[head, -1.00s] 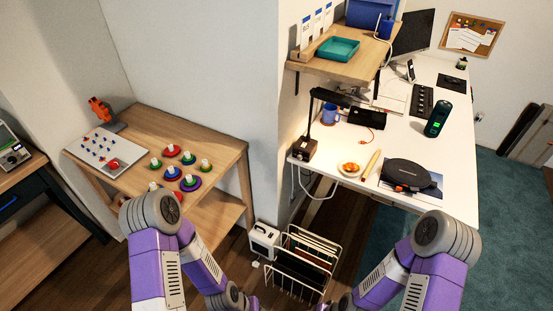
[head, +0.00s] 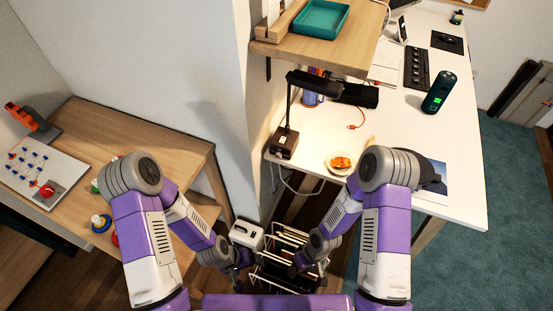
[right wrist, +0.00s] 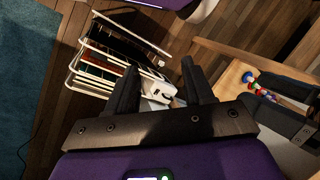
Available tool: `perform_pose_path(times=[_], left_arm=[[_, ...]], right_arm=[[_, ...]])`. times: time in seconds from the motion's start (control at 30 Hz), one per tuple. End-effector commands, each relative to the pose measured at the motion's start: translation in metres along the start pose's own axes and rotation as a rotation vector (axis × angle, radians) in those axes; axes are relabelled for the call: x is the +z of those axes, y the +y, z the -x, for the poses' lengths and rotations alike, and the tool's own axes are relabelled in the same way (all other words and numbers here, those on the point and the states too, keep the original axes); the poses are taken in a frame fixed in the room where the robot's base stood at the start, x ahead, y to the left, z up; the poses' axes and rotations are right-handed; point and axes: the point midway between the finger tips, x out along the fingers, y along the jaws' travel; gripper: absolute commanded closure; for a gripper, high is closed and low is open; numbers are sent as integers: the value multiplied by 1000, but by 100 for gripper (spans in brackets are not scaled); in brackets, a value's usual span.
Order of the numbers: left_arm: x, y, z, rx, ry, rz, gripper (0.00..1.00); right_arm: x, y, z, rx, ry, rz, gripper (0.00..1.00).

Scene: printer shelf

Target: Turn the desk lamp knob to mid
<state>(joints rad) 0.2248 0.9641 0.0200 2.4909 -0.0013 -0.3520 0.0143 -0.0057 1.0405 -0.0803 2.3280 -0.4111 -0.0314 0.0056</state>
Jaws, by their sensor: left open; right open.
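The black desk lamp (head: 291,110) stands at the left edge of the white desk, its arm upright and its head reaching right. Its boxy base (head: 285,142) has a small light-coloured detail on top; I cannot make out the knob or its setting. My left gripper (head: 240,274) hangs low in front of the desk, below and left of the lamp. My right gripper (head: 295,270) is also low, below the lamp; the right wrist view shows its two dark fingers (right wrist: 160,66) apart with nothing held between them. Both grippers are well away from the lamp.
A white wire rack (head: 290,243) and a white boxy device (head: 247,234) stand on the floor below the lamp. A plate with food (head: 340,162) sits right of the lamp base. A wooden shelf (head: 318,48) overhangs behind it. A wooden table (head: 150,140) is at left.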

Motion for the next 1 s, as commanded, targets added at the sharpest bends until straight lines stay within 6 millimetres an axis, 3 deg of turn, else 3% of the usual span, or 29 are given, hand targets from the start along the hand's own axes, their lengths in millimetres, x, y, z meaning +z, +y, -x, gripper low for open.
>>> perform_pose_path(times=[0.03, 0.1, 0.23, 0.37, 0.43, 0.57, 0.6, 0.7, 0.87, 1.0], left_arm=[[0, -8, -19, 0, -1, 1, 13], [-1, -13, -33, 0, -1, 1, 13], [-2, -22, -58, 0, -1, 0, 13], [-3, -31, -82, 0, -1, 0, 13], [-4, -36, -95, 0, 0, 0, 13], [-5, -43, -115, 0, 0, 0, 13], [-5, -45, -120, 0, 0, 0, 13], [-6, -49, -130, 0, 0, 0, 13], [-6, -51, -137, 0, 0, 0, 13], [-6, -52, -140, 0, 0, 0, 13]], right_arm=[[-4, 12, -23, 49, -70, 159, 48], [-8, 32, -36, 138, -179, 374, 48], [-35, 82, -44, 380, -384, 750, 48], [-98, 124, -27, 723, -570, 1080, 48], [-145, 133, -8, 947, -654, 1231, 48], [-232, 112, 36, 1384, -754, 1432, 48], [-255, 98, 49, 1512, -769, 1471, 48], [-298, 58, 76, 1787, -782, 1530, 48], [-330, 11, 100, 2044, -769, 1557, 48], [-341, 6, 108, 2101, -764, 1556, 48]])
